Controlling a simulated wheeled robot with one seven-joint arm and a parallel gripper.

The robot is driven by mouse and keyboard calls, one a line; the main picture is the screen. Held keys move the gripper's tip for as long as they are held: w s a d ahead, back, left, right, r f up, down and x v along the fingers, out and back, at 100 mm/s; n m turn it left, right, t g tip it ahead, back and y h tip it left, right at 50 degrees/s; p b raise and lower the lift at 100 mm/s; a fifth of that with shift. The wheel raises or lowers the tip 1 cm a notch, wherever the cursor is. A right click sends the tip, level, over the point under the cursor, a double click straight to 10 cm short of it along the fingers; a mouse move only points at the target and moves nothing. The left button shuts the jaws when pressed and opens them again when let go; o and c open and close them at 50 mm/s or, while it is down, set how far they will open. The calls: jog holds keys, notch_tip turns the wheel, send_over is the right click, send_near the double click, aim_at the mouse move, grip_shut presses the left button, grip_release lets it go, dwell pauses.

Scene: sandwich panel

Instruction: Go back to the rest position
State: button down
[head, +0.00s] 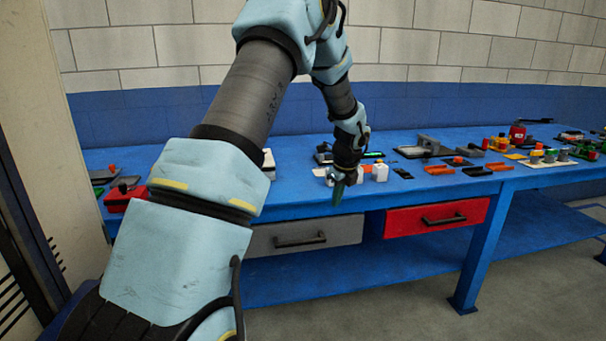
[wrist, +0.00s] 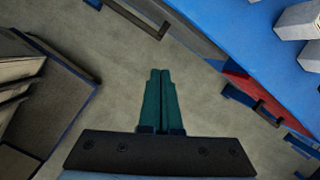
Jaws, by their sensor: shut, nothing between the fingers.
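My gripper (head: 338,190) hangs pointing down in front of the blue workbench's front edge in the head view. In the wrist view its two green fingers (wrist: 160,75) are together and empty, with bare floor behind them. The blue workbench (head: 515,184) stands beyond my arm, and its edge also shows at the upper right of the wrist view (wrist: 222,28).
A grey drawer (head: 275,240) and a red drawer (head: 405,221) sit under the bench top. White blocks (head: 380,173), orange pieces (head: 438,170) and several other parts lie on top. A red box (head: 118,200) is at the left. Grey floor (head: 400,310) is clear in front.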

jog(key=s+a+r+n+g+p, duration=0.1)
jog(key=s+a+r+n, duration=0.3)
jog(key=s+a+n, duration=0.7)
jog(key=s+a+r+n+g+p, duration=0.1)
jog(key=s+a+r+n, duration=0.3)
jog(key=s+a+n, duration=0.7)
jog(key=s+n, duration=0.3)
jog(key=n, duration=0.2)
jog(key=shift+s+a+r+h, duration=0.35)
jog(key=shift+h, duration=0.05)
